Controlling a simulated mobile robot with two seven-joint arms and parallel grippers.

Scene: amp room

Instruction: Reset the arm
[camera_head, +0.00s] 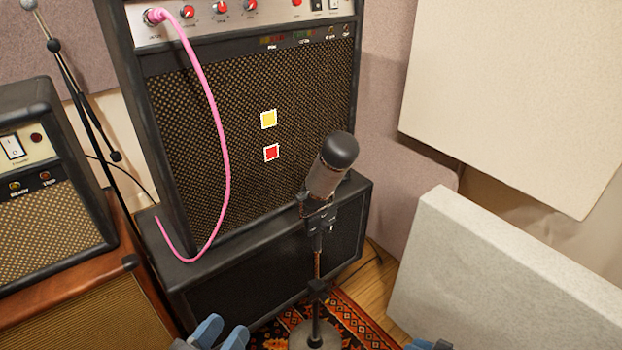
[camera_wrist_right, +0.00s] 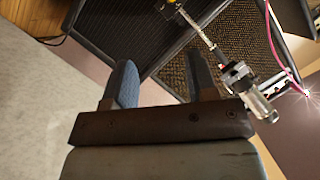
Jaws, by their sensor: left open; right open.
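My left gripper (camera_head: 221,334) shows at the bottom edge of the head view. Its two blue fingertips are apart with nothing between them. My right gripper (camera_head: 430,345) barely shows at the bottom edge, further right. In the right wrist view the right gripper (camera_wrist_right: 161,72) has its two blue-grey fingers spread, with nothing held. Both arms are mostly outside the head view. The left gripper is left of the microphone stand's base and the right gripper is right of it.
A microphone (camera_head: 325,178) on a stand (camera_head: 315,265) rises between my grippers. Behind it, a large amp (camera_head: 290,90) with a pink cable (camera_head: 222,140) stands on a black cabinet (camera_head: 285,275). A smaller amp (camera_head: 45,225) is left. A pale panel (camera_head: 500,280) is right.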

